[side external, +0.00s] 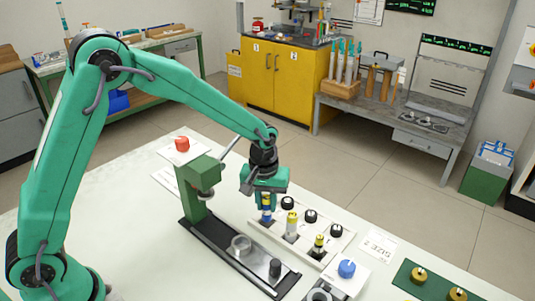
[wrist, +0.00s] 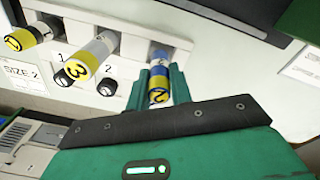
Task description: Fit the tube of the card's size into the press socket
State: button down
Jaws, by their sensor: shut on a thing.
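My gripper (side external: 266,203) is shut on a tube with blue and yellow bands, marked 2 (wrist: 158,90), and holds it upright at the left end of the white rack (side external: 338,247). I cannot tell whether its lower end is still seated there. The tube marked 3 (wrist: 90,62) and the shorter tube marked 1 (wrist: 25,38) stand in the rack; they also show in the side view as the middle tube (side external: 291,226) and the right tube (side external: 319,244). The card (side external: 379,246) reads SIZE 2 (wrist: 20,72).
Black knobs (side external: 310,216) line the rack's back side. A white box with a blue knob (side external: 346,269) stands at the front right, near a green plate (side external: 432,282) with brass knobs. A red button (side external: 182,144) is behind the press. The table's left front is clear.

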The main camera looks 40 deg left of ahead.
jog(key=r, duration=0.2)
jog(key=shift+s+d+r, duration=0.15)
jog(key=shift+d+r, duration=0.1)
jog(key=shift+r, duration=0.05)
jog(key=s+d+r, duration=0.6)
jog(key=s+d, duration=0.1)
jog(key=d, duration=0.1)
jog(key=shift+s+r, duration=0.2)
jog(key=shift+s, duration=0.15)
jog(key=s+r+m, duration=0.2)
jog(key=s, duration=1)
jog(key=w+a+f, duration=0.7)
jog(key=w, duration=0.2)
jog(key=shift+f, duration=0.15)
jog(key=shift+f, duration=0.1)
